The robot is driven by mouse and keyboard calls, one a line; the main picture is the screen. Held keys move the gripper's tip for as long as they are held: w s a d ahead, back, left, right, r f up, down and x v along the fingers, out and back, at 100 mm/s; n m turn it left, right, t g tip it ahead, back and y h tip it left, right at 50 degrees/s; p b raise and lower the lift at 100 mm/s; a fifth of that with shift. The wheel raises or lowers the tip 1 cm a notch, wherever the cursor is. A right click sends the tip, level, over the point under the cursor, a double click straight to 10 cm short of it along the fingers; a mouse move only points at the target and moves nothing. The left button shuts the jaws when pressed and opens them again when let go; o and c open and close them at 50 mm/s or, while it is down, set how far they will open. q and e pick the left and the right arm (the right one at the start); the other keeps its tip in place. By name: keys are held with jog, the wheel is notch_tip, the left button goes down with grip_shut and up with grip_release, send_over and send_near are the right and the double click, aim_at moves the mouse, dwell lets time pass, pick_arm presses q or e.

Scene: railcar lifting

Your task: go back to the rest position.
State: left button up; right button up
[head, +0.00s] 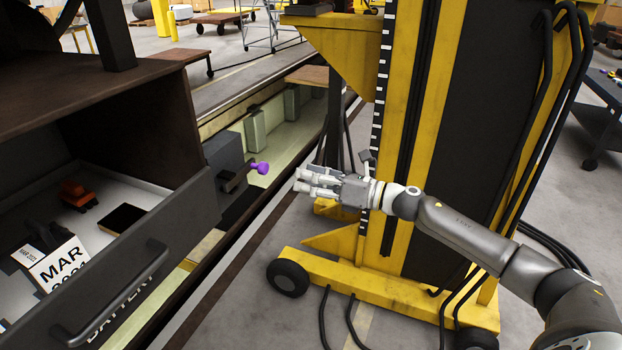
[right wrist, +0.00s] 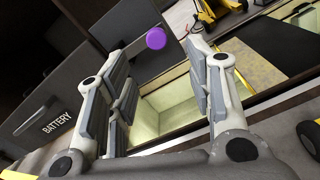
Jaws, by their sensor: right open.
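My right gripper (head: 312,182) is open and empty, held in the air in front of the yellow lifting column. A purple knob (head: 262,168) on a dark lever sticks out from a grey box at the railcar's side, a short way left of the fingertips and apart from them. In the right wrist view the open fingers (right wrist: 165,90) point past the purple knob (right wrist: 156,39), which shows beyond them. My left gripper is not in view.
The yellow lifting column (head: 400,200) on wheels stands close behind my right arm. An open drawer marked BATTERY (head: 120,285) juts out at the left, with a card reading MAR (head: 60,264) inside. A pit (head: 285,115) runs along the railcar. Grey floor shows at the front.

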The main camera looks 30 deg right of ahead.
jog(key=d+f+m+t+h, duration=0.1)
jog(key=d+f+m+h, duration=0.25)
jog(key=f+m, duration=0.65)
jog(key=d+f+m+h, duration=0.3)
jog(key=f+m+h, duration=0.15)
jog(key=f, duration=0.95)
jog(key=s+f+m+g+h, duration=0.1)
jog(key=s+f+m+g, duration=0.1)
jog(key=s+f+m, duration=0.45)
jog(key=s+f+m+g+h, duration=0.1)
jog(key=s+f+m, duration=0.15)
jog(key=f, duration=0.75)
jog(key=s+a+f+m+g+h, duration=0.1)
jog(key=s+a+f+m+g, duration=0.2)
jog(key=s+f, duration=0.6)
jog(key=s+a+f+m+g, duration=0.25)
jog(key=s+f, duration=0.35)
jog(key=s, duration=0.5)
jog(key=s+a+f+m+g+h, duration=0.15)
jog(key=s+f+m, duration=0.25)
jog(key=s+f, duration=0.5)
jog(key=s+a+f+m+g, duration=0.1)
jog(key=s+a+g, duration=0.1)
jog(key=s, duration=0.6)
jog(key=s+a+f+m+g+y, duration=0.1)
jog(key=s+a+m+g, duration=0.1)
jog(key=s+a, duration=0.3)
jog(key=s, duration=0.3)
jog(key=shift+a+f+m, duration=0.2)
jog(key=shift+a+m, duration=0.1)
